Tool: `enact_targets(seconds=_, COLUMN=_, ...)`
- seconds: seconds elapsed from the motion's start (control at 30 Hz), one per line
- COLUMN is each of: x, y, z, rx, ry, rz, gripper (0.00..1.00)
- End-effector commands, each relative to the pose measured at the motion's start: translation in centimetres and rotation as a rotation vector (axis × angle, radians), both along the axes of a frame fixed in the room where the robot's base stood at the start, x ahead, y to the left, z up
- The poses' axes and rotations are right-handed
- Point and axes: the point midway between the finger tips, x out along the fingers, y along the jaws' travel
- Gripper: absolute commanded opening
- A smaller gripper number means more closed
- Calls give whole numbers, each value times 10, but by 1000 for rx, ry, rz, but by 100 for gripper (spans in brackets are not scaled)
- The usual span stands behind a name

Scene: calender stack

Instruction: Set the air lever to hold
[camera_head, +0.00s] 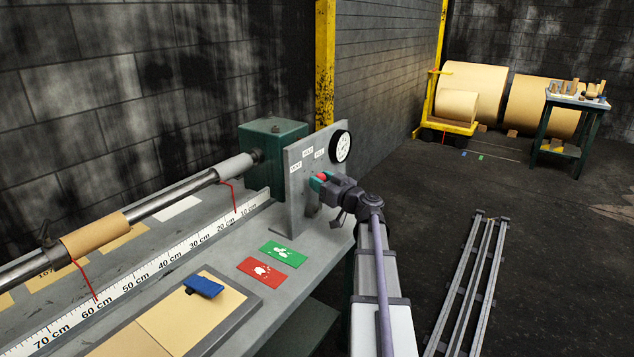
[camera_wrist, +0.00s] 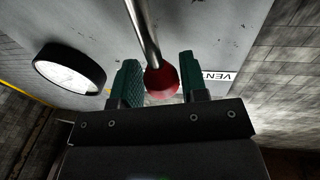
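The air lever shows in the wrist view as a grey metal rod (camera_wrist: 143,32) ending in a red ball knob (camera_wrist: 161,82). The knob also shows in the head view (camera_head: 321,176), in front of the upright grey panel (camera_head: 297,205). My gripper (camera_wrist: 161,80) has its two green fingers on either side of the knob, apparently touching it; it also shows in the head view (camera_head: 324,180). A white label (camera_wrist: 220,77) reading "VEN", partly covered, lies beside the right finger. The lever's pivot is hidden in the head view.
A round gauge (camera_head: 340,147) sits at the panel's upper right. A green card (camera_head: 283,254) and a red card (camera_head: 262,272) lie on the bench in front of the panel. A roller (camera_head: 165,201) runs along the bench to the left. Floor rails (camera_head: 470,285) lie at right.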

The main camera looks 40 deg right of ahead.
Motion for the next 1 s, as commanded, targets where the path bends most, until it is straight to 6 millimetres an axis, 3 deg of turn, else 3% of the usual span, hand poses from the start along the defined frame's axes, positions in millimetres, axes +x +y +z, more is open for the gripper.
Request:
enact_targets(seconds=0.2, x=0, y=0, z=0, rx=1, ry=0, rz=0, gripper=59)
enact_targets(seconds=0.47, x=-4, y=0, z=-1, rx=1, ry=0, rz=-1, gripper=59)
enact_targets(seconds=0.57, x=-19, y=-1, z=-3, rx=1, ry=1, rz=-2, gripper=59)
enact_targets(seconds=0.8, x=-78, y=-8, z=-10, rx=0, ry=1, rz=-3, gripper=59)
enact_targets(seconds=1.0, x=-106, y=-13, z=-11, rx=1, ry=0, rz=-1, gripper=59)
